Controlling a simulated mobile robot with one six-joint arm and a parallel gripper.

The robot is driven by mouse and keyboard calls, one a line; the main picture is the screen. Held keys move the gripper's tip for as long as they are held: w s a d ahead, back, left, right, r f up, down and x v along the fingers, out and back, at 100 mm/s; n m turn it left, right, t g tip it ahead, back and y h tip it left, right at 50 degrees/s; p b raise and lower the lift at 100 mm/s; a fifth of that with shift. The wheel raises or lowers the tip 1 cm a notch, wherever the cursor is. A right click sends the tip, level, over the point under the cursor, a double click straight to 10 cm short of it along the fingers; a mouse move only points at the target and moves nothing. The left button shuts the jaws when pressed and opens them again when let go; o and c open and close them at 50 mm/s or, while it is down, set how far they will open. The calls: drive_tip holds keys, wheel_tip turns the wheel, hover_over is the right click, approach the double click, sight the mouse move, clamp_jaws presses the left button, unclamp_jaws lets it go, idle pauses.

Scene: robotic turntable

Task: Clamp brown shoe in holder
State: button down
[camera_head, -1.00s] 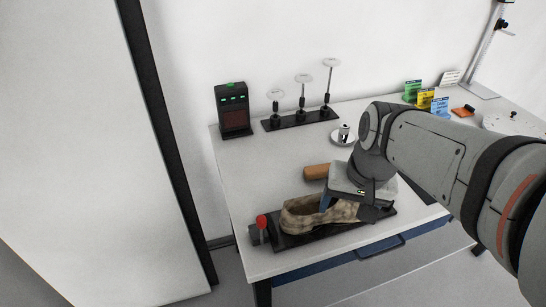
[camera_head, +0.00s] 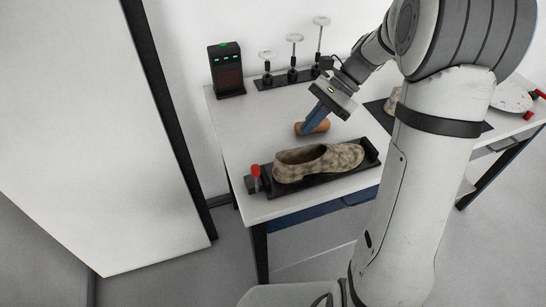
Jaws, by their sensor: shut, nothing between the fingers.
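The brown mottled shoe (camera_head: 340,158) lies upright in the black holder (camera_head: 310,186) at the front of the table, its toe to the right. The holder has a red-knobbed lever (camera_head: 255,171) at its left end. My gripper (camera_head: 307,131) is behind the shoe, pointing down and to the left, with its blue fingers beside a brown-orange rounded object (camera_head: 322,126). The fingers are shut and hold nothing. They partly cover the brown-orange object. I cannot tell whether they touch it.
A black box with green lights (camera_head: 226,70) and a rack of posts with round tops (camera_head: 292,75) stand at the back left. My arm covers much of the right side. A white disc (camera_head: 511,97) shows at far right. The left tabletop is clear.

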drive_tip(key=shift+a, duration=0.1)
idle(0.3)
drive_tip(key=p, duration=0.2)
approach(256, 181)
drive_tip(key=shift+w+d+f, duration=0.4)
drive_tip(key=shift+d+f, duration=0.05)
drive_tip(key=shift+f, duration=0.3)
drive_tip(key=a, duration=0.1)
drive_tip(key=s+a, duration=0.1)
drive_tip(key=a, duration=0.1)
drive_tip(key=shift+s+a+p, duration=0.2)
drive_tip(key=shift+s+p, duration=0.05)
drive_tip(key=shift+p, duration=0.05)
